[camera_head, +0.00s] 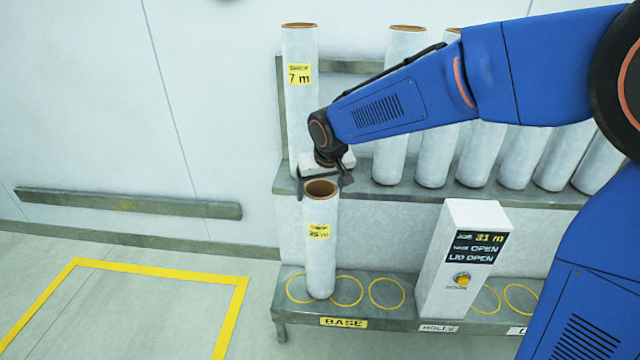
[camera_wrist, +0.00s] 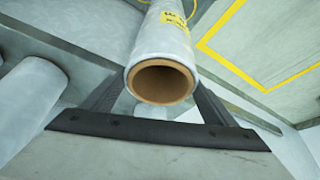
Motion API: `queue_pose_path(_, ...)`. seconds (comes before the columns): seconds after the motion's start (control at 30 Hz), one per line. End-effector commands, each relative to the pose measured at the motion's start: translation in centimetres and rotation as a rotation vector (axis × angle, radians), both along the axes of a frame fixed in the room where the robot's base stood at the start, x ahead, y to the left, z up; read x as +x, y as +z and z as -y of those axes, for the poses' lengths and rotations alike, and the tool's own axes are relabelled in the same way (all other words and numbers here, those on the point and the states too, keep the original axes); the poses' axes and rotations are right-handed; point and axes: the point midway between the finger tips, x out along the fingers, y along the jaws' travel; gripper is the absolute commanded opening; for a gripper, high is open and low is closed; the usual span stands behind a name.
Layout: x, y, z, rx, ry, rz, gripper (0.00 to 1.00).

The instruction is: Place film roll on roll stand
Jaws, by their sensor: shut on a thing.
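A white film roll (camera_head: 320,258) with a brown core and a yellow label stands upright at the left part of the low grey roll stand (camera_head: 380,316), above the BASE plate. Its lower end is between the first yellow ring (camera_head: 298,288) and the second yellow ring (camera_head: 347,290). I cannot tell whether it touches the surface. My gripper (camera_head: 324,184) is shut on the roll near its upper end. In the wrist view the roll's open core (camera_wrist: 162,84) faces the camera, with the fingers on both sides.
A white display box (camera_head: 458,260) reading LID OPEN stands on the stand to the right. Several white rolls line the upper shelf (camera_head: 450,192) behind, including a 7 m roll (camera_head: 300,110) close to my gripper. The floor at left is clear, with a yellow outline (camera_head: 160,270).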

Motion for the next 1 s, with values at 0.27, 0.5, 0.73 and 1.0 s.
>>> queue_pose_path(0.27,0.1,0.1,0.0,0.002,0.0,0.003,0.17)
queue_pose_path(0.5,0.0,-0.2,0.0,0.0,0.0,0.0,0.99)
queue_pose_path(0.73,0.0,0.0,0.0,0.0,0.0,0.0,0.99)
queue_pose_path(1.0,-1.2,3.1,0.4,0.002,0.0,0.002,0.99)
